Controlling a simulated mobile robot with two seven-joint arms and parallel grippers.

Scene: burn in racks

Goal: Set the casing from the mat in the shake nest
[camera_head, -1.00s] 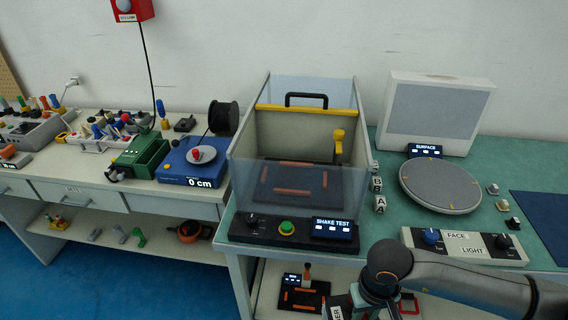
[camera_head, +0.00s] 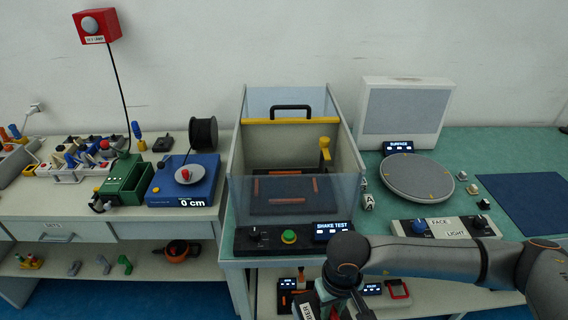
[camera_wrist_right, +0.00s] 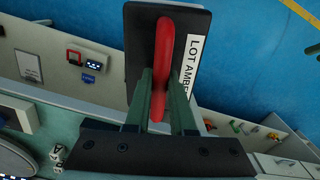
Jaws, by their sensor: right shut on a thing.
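My right gripper (camera_wrist_right: 161,84) is shut on the red handle of a dark casing (camera_wrist_right: 143,45) with a white "LOT AMBER" label. In the head view the casing (camera_head: 308,312) hangs low at the bottom edge, mostly cut off, in front of the right-hand bench. The shake nest (camera_head: 290,208) is a dark plate with orange strips inside the clear-walled shake test box; no casing shows in it. The dark blue mat (camera_head: 545,200) lies bare at the far right of the green bench. My left gripper is not in view.
The box has a clear front panel (camera_head: 290,194), a yellow top bar with a black handle (camera_head: 290,110), and a yellow lever (camera_head: 325,150). A control panel (camera_head: 265,238) with a green button fronts it. A round turntable (camera_head: 416,178) stands to its right.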

